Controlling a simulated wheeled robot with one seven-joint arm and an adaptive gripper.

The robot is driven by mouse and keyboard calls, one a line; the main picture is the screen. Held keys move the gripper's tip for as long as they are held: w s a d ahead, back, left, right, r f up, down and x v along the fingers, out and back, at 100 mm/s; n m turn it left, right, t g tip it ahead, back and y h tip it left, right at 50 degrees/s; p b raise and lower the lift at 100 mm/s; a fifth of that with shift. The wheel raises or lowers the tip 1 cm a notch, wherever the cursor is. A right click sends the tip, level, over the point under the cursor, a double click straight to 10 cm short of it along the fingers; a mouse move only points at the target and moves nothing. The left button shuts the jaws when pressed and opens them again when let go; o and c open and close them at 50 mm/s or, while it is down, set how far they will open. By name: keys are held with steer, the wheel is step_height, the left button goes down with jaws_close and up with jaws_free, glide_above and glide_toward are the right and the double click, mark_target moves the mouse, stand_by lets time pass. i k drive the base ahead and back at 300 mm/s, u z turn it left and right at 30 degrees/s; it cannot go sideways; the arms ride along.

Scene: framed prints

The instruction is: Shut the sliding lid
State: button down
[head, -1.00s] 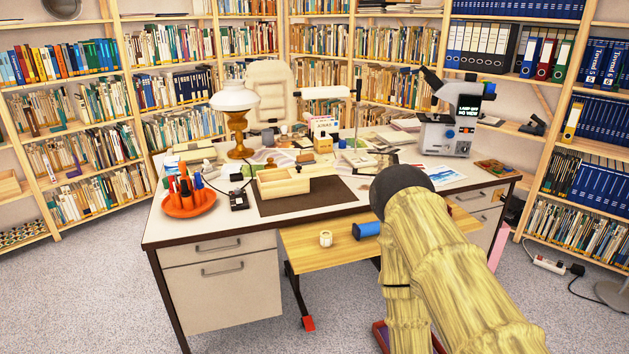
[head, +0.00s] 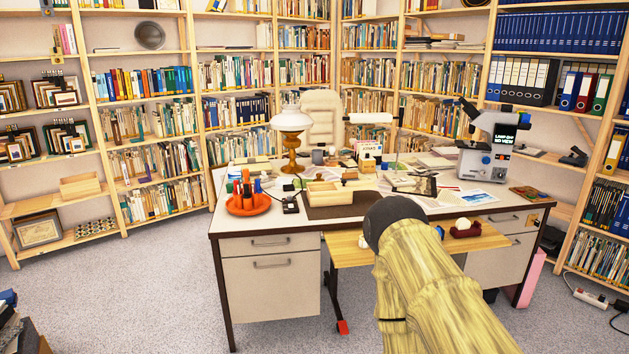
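A small pale wooden box (head: 322,199) sits on the dark desk mat in the head view, near the front of the desk. Its top looks at least partly open, with a flat wooden piece towards its right end. At this size I cannot tell exactly how far the lid is slid. My arm, in a yellowish sleeve with a dark rounded end, rises from the bottom right and stands in front of the desk, to the right of the box. My gripper's fingers do not show.
The white desk (head: 262,228) has a pull-out wooden board (head: 350,250) at its front. An orange tray (head: 248,206) of tools stands left of the box, near an oil lamp (head: 291,140). A microscope (head: 487,150) stands right. Bare carpet lies left of the desk.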

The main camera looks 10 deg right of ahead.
mark_target(363, 185)
steer(key=u, duration=0.3)
steer(key=i, duration=1)
steer(key=z, duration=0.6)
